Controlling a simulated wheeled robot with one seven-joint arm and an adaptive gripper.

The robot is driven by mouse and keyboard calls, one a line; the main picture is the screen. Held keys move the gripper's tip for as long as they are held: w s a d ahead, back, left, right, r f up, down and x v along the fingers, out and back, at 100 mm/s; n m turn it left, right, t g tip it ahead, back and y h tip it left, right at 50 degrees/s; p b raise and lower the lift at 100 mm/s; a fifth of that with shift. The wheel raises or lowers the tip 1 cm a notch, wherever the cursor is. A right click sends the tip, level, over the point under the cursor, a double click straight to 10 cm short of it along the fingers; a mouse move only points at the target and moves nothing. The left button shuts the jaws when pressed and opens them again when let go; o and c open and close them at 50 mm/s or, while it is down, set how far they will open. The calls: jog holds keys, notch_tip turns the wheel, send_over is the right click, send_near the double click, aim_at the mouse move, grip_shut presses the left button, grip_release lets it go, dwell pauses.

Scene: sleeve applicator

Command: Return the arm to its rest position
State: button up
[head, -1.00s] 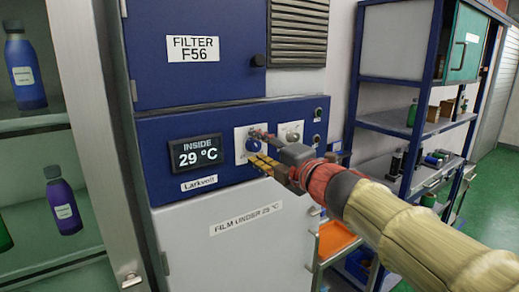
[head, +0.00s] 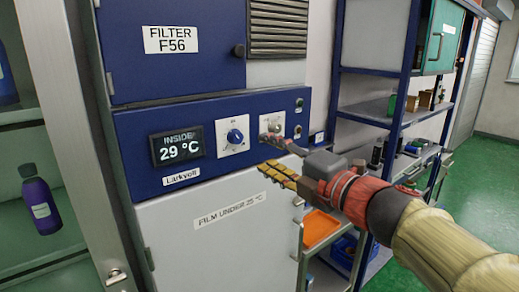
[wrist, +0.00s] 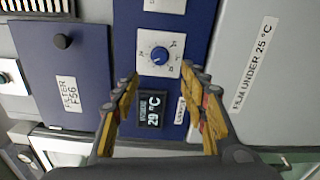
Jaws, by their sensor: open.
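My gripper (head: 275,158) is open and empty, in front of the blue control panel and a little below and right of its blue knob. Its yellow-padded fingers also show in the wrist view (wrist: 161,100), spread apart. The arm in a beige sleeve reaches in from the lower right. The blue knob (head: 234,136) sits on a white dial plate, apart from my gripper; it also shows in the wrist view (wrist: 159,54). The display (head: 178,145) reads INSIDE 29 °C. One finger is in front of the second, grey knob (head: 275,127) and partly covers it.
A white door (head: 215,245) labelled "FILM UNDER 25 °C" is below the panel. A glass-fronted cabinet (head: 75,150) with bottles stands at the left. A blue shelf rack (head: 400,115) and an orange tray (head: 320,228) are at the right. Green floor is open at the far right.

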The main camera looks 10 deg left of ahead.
jog(key=shift+s+d, duration=0.2)
jog(key=shift+s, duration=0.05)
